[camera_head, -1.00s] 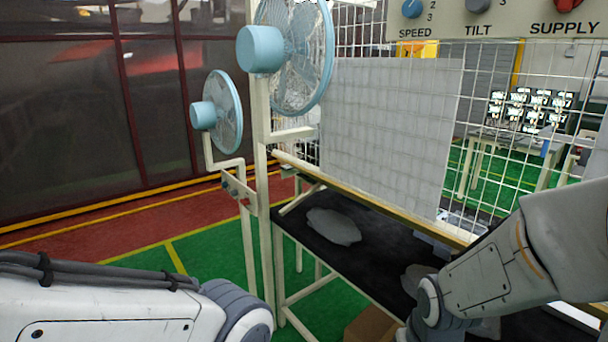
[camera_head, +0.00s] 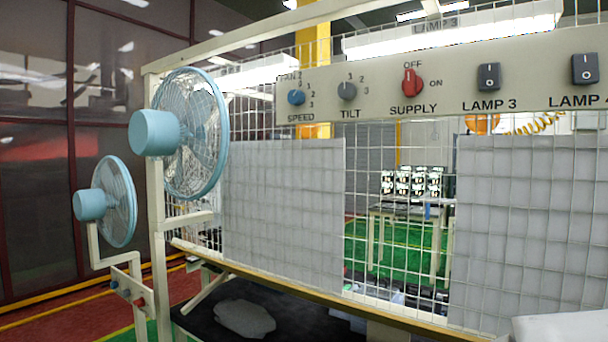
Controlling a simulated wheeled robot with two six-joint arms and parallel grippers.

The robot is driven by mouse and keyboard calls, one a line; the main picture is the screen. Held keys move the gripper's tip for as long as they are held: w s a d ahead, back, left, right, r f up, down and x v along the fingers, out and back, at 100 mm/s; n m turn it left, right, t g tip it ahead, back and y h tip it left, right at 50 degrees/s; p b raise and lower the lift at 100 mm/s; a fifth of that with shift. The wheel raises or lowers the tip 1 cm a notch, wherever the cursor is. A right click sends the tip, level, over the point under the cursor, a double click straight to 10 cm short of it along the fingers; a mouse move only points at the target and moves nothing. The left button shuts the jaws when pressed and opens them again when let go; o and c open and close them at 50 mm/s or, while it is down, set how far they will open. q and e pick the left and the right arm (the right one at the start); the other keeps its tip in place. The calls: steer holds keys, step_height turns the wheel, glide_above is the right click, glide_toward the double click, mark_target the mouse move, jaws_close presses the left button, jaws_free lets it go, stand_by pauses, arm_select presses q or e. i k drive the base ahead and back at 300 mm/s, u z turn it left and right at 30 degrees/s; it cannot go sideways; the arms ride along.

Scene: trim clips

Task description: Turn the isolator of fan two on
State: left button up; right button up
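The red SUPPLY knob (camera_head: 412,83) is on the long beige panel (camera_head: 450,82) at the upper right. Its grip looks upright, towards the OFF mark above it; ON is marked to its right. On the same panel, left of it, are the blue SPEED knob (camera_head: 296,97) and the grey TILT knob (camera_head: 347,91). A small label above SPEED seems to read FAN 2. Two light-blue fans stand at the left, a larger near one (camera_head: 190,132) and a smaller one behind (camera_head: 112,203). Neither of my grippers is in view.
A small bracket with a red knob (camera_head: 139,303) is low at the left. A dark bench (camera_head: 290,318) lies below the wire mesh. The panel front is unobstructed.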

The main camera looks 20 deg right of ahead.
mark_target(412, 85)
steer(key=z, duration=1.4)
steer(key=k, duration=0.7)
steer(key=u, duration=0.8)
steer(key=i, duration=0.45)
